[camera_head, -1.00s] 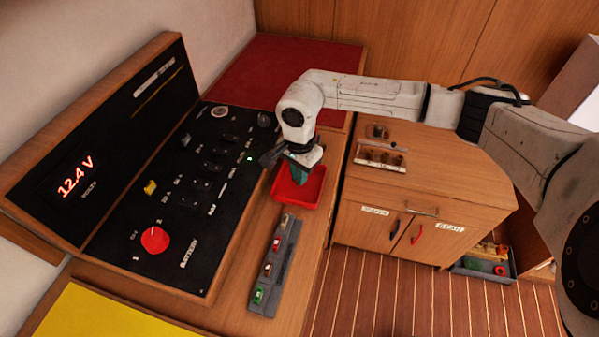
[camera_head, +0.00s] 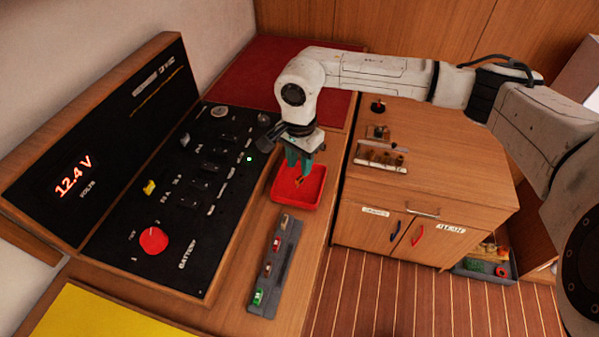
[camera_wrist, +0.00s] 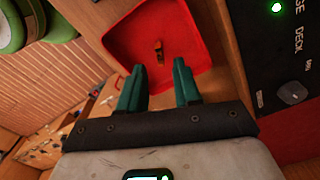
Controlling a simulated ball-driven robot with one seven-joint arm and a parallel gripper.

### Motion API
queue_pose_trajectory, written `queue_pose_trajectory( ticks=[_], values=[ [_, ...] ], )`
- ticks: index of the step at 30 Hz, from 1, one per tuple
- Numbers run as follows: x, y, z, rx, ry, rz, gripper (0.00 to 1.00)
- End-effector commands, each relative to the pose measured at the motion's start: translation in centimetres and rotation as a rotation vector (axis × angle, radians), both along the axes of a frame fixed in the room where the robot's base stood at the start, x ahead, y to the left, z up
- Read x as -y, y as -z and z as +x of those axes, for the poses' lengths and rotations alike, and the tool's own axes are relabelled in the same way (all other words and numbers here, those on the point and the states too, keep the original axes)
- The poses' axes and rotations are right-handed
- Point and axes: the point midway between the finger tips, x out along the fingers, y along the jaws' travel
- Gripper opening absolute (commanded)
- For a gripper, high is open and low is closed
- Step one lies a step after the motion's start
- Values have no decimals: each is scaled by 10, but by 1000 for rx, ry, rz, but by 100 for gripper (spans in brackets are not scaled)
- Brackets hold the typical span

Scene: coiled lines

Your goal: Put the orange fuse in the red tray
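The red tray (camera_head: 311,194) sits on the wooden counter beside the black switch panel. The orange fuse (camera_wrist: 159,51) lies inside the tray in the wrist view, and it also shows as a small orange piece in the head view (camera_head: 299,182). My gripper (camera_head: 299,167) is above the tray with its green fingers pointing down. In the wrist view the two fingers (camera_wrist: 160,76) are apart with nothing between them, and the fuse lies beyond their tips.
A grey fuse holder (camera_head: 270,280) with several coloured fuses lies in front of the tray. The black panel (camera_head: 190,190) with a red knob (camera_head: 154,240) is at the left. A wooden cabinet (camera_head: 440,190) with small items on top is at the right.

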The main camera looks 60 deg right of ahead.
Motion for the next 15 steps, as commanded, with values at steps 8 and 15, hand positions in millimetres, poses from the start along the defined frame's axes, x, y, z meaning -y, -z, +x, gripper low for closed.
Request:
queue_pose_trajectory(
  ticks=[8,15],
  values=[
    [1,-52,0,0,-1,-4,33],
    [-1,-73,0,-1,-2,0,33]
  ],
)
